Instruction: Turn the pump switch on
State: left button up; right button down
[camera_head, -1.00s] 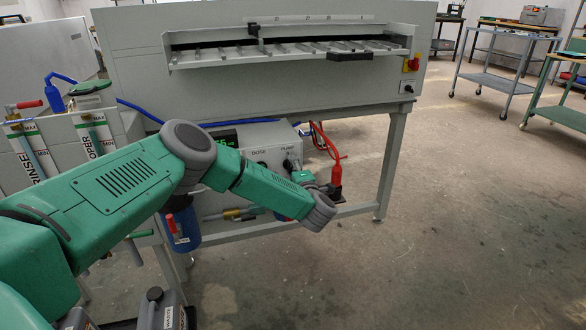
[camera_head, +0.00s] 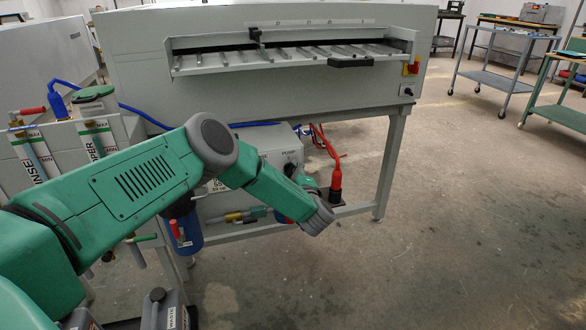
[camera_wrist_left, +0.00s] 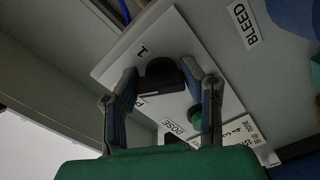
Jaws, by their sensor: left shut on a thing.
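The pump switch is a black knob (camera_wrist_left: 162,76) on a pale panel (camera_wrist_left: 118,68) in the left wrist view. A "1" mark is beside it, and its name label is mostly hidden behind a finger. My left gripper (camera_wrist_left: 160,70) has one finger on each side of the knob and is shut on it. The knob's exact angle is hard to read. In the head view the PUMP label and part of the control box (camera_head: 272,140) show above my left forearm, which hides much of the box. My right gripper is not in view.
A green dose knob (camera_wrist_left: 195,117) is close to one finger, and a BLEED label (camera_wrist_left: 243,22) is farther along. A red plug with its cable (camera_head: 336,178) stands right of my wrist. The processor (camera_head: 240,75) overhangs the box.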

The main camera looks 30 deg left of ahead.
pick_arm(q)
jog(key=m, duration=0.2)
jog(key=shift+s+a+m+p, duration=0.1)
jog(key=shift+a+m+p, duration=0.05)
jog(key=shift+m+p, duration=0.25)
jog(key=m, duration=0.2)
jog(key=shift+m, duration=0.4)
jog(key=m, duration=0.3)
jog(key=shift+p, duration=0.35)
jog(key=shift+m, duration=1.7)
jog(key=o, duration=1.2)
jog(key=shift+c, duration=0.2)
jog(key=shift+f, duration=0.1)
